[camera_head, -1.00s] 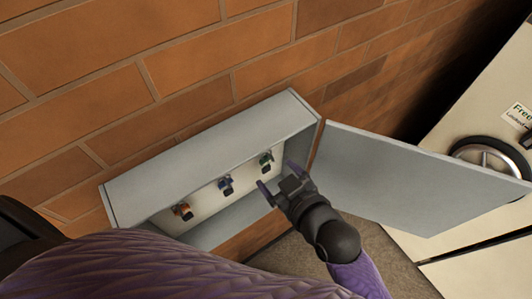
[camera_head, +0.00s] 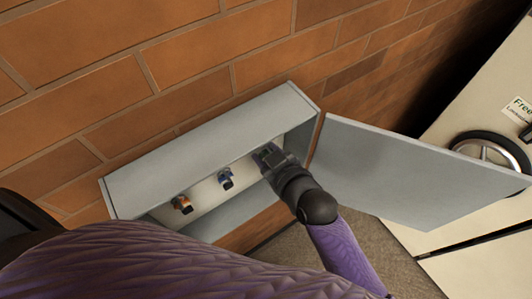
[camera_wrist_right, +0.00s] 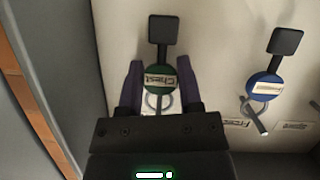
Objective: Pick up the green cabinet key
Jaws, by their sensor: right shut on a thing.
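The green cabinet key's round green tag (camera_wrist_right: 160,82) hangs from a dark square hook inside the cabinet, in the right wrist view. My right gripper (camera_wrist_right: 160,90) has a purple finger on each side of the tag and is shut on it. In the head view my right gripper (camera_head: 268,157) reaches into the cabinet and mostly hides the green key. The grey key cabinet (camera_head: 210,150) is on the brick wall with its door (camera_head: 410,175) open to the right. My left gripper is not in view.
A blue-tagged key (camera_head: 226,179) and an orange-tagged key (camera_head: 182,204) hang to the left of my right gripper in the head view. The blue key (camera_wrist_right: 266,87) hangs right of it in the wrist view. A cream cabinet with a wheel handle (camera_head: 490,151) stands at right.

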